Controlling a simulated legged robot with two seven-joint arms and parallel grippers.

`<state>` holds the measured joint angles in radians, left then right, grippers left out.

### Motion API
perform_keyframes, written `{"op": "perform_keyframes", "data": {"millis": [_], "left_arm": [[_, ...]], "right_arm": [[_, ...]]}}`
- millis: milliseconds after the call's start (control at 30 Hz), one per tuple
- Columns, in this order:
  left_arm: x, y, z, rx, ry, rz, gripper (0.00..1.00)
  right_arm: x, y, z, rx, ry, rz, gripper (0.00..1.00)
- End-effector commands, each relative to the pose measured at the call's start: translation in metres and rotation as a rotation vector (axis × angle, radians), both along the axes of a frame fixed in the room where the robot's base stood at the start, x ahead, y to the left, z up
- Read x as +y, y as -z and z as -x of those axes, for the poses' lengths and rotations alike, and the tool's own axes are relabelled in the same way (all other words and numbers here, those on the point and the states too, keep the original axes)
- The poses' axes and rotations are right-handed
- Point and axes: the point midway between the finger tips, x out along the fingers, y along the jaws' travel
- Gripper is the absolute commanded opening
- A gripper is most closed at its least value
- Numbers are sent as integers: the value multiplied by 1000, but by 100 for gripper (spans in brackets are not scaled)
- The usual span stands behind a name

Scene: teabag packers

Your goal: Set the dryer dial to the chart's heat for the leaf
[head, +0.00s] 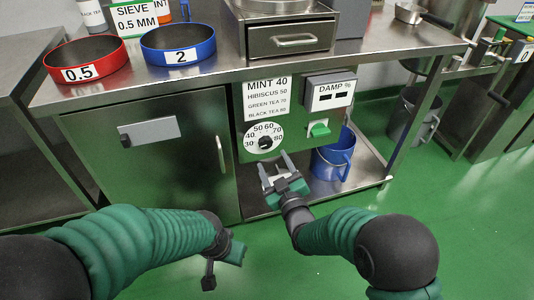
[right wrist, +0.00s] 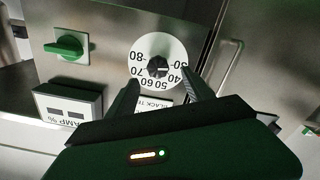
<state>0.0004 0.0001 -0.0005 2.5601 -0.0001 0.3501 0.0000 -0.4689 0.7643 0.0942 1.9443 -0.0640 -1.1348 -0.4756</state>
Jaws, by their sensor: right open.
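The dryer dial (head: 265,142) is a white disc with a black knob, marked 30 to 80, on the green and steel front panel. It also shows upside down in the right wrist view (right wrist: 158,67); I cannot tell which number the knob points to. The heat chart (head: 267,98) above it reads mint 40, hibiscus 50, green tea 70 and black tea, whose number is small. My right gripper (head: 272,162) is open and empty just in front of and below the dial, fingers toward it. My left gripper (head: 222,262) hangs low at left, its jaws unclear.
A damp meter (head: 329,92) and a green switch (head: 319,129) sit right of the dial. A blue bucket (head: 333,158) stands on the lower shelf. A red sieve (head: 87,63) and a blue sieve (head: 178,44) stand on the counter. A cabinet handle (head: 220,155) juts out at left.

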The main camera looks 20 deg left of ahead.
Motion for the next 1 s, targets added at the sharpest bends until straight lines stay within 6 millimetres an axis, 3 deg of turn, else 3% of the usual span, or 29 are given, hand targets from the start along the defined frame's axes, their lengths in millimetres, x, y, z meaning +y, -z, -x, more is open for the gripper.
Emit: {"op": "perform_keyframes", "data": {"millis": [100, 300, 667, 1000], "left_arm": [[0, 19, 0, 0, 1, 0, 36], [-1, 32, 0, 0, 1, 0, 36], [-1, 33, 0, 0, 1, 0, 36], [-1, 33, 0, 0, 1, 0, 36]], "right_arm": [[16, 6, -26, -2, 1, -4, 60], [38, 4, -55, -1, 0, -2, 60], [42, 0, -63, 2, 1, 0, 60], [42, 1, -62, 1, 1, 1, 16]]}}
